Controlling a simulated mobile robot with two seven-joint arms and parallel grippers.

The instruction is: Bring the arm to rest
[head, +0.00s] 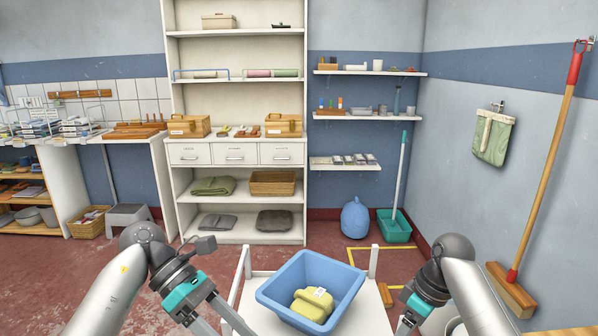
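My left gripper (215,314) hangs at the lower left, beside the left edge of a white cart. It points down toward the bottom edge, and its fingertips are cut off there. My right gripper (408,320) is at the lower right, beside the cart's right edge, with its fingers also cut off by the bottom edge. No held object shows at either gripper. A blue bin (277,293) stands on the cart between them, with a folded yellow-green cloth (313,303) bearing a white tag inside.
The white cart (372,318) has upright posts at its back corners. A broom (545,170) leans at the right wall. Red floor (75,270) is open at left.

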